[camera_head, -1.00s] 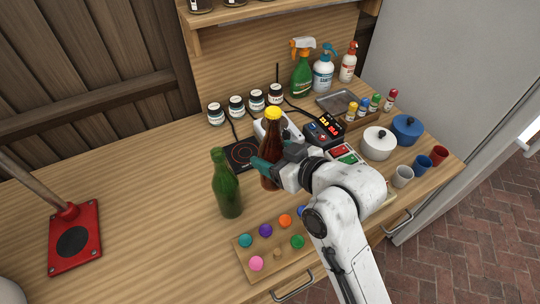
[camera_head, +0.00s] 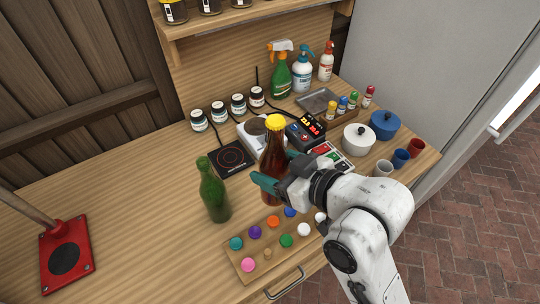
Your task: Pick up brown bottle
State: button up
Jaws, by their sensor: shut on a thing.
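The brown bottle (camera_head: 272,150) has a yellow cap and stands out in the middle of the wooden worktop area, about upright. My gripper (camera_head: 271,178) reaches in from the right, with its teal fingers around the bottle's lower body. The gripper is shut on the bottle. Part of the bottle's lower body is hidden by the fingers. I cannot tell for sure whether its base touches the worktop.
A green bottle (camera_head: 213,190) stands just left of the gripper. A board of coloured balls (camera_head: 243,266) lies in front. A black hot plate (camera_head: 233,157), a scale (camera_head: 252,137) and a control box (camera_head: 305,131) sit behind. The worktop's left side (camera_head: 130,215) is mostly clear.

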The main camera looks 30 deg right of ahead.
aim_at(281, 175)
jog(key=shift+a+p+v, duration=0.2)
jog(key=shift+p+v, duration=0.6)
jog(key=shift+p, duration=0.1)
jog(key=shift+a+p+v, duration=0.15)
jog(key=shift+p+v, duration=0.6)
jog(key=shift+p, duration=0.15)
jog(key=shift+a+p+v, duration=0.2)
jog(key=shift+p+v, duration=0.6)
jog(key=shift+p, duration=0.1)
jog(key=shift+s+r, duration=0.2)
